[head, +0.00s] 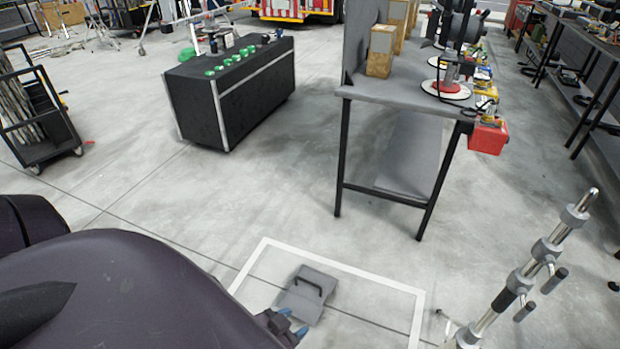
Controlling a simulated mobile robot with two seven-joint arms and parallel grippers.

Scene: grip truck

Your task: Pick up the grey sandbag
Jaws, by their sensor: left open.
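The grey sandbag (318,279) lies on the concrete floor at the lower middle of the head view, inside a white outlined rectangle (346,265). It has a dark handle on top. My left gripper (290,328) is just below and left of the sandbag in the picture, partly hidden by my large dark arm. It is open, and I see nothing held in it. Whether it touches the bag's near edge I cannot tell. My right gripper is not in view.
A metal stand (520,280) with knobs rises at the lower right, close to the rectangle. A grey workbench (400,98) with tools stands beyond the sandbag. A black case (235,95) with green items stands at the upper left, a cart (35,120) further left. Floor between is clear.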

